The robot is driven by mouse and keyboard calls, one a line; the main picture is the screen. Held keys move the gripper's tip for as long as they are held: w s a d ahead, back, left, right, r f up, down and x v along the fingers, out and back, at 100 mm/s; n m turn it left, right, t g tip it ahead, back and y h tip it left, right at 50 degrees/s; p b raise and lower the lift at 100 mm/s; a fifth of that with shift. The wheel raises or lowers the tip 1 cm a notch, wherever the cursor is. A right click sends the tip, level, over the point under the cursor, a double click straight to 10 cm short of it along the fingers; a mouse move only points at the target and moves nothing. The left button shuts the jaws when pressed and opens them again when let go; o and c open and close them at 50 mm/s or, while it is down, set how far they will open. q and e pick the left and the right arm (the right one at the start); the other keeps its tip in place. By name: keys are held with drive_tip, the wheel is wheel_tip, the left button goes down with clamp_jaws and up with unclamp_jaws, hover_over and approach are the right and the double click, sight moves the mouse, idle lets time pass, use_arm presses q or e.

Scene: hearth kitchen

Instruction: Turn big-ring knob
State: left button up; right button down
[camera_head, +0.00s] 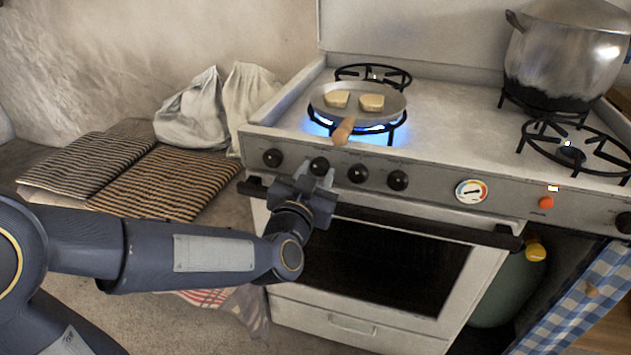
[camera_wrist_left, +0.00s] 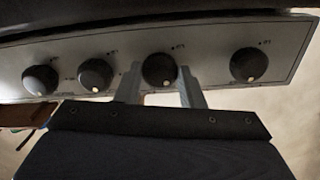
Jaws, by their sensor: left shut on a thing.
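The white stove has a row of several dark round knobs on its front panel. My left gripper (camera_head: 318,178) is at the second knob from the left (camera_head: 319,165). In the left wrist view, where the row appears reversed, the gripper's two fingers (camera_wrist_left: 161,86) sit on either side of that knob (camera_wrist_left: 159,69) and are shut on it. The small printed labels are too blurred to read, so I cannot tell which is the big-ring knob. A blue flame (camera_head: 319,121) burns at the front left ring under a frying pan (camera_head: 378,117). My right gripper is not in view.
The pan's wooden handle (camera_head: 343,131) points toward the stove front. An oven handle bar (camera_head: 430,224) runs below the knobs. A big metal pot (camera_head: 562,55) stands at the back right. Cloth sacks (camera_head: 190,112) and striped mats (camera_head: 165,180) lie left of the stove.

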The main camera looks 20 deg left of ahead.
use_arm(q)
drive_tip(key=n+b, duration=0.2)
drive_tip(key=n, duration=0.2)
drive_tip(key=shift+f, duration=0.15)
drive_tip(key=shift+n+b, duration=0.6)
drive_tip(key=shift+n, duration=0.7)
drive_tip(key=o, duration=1)
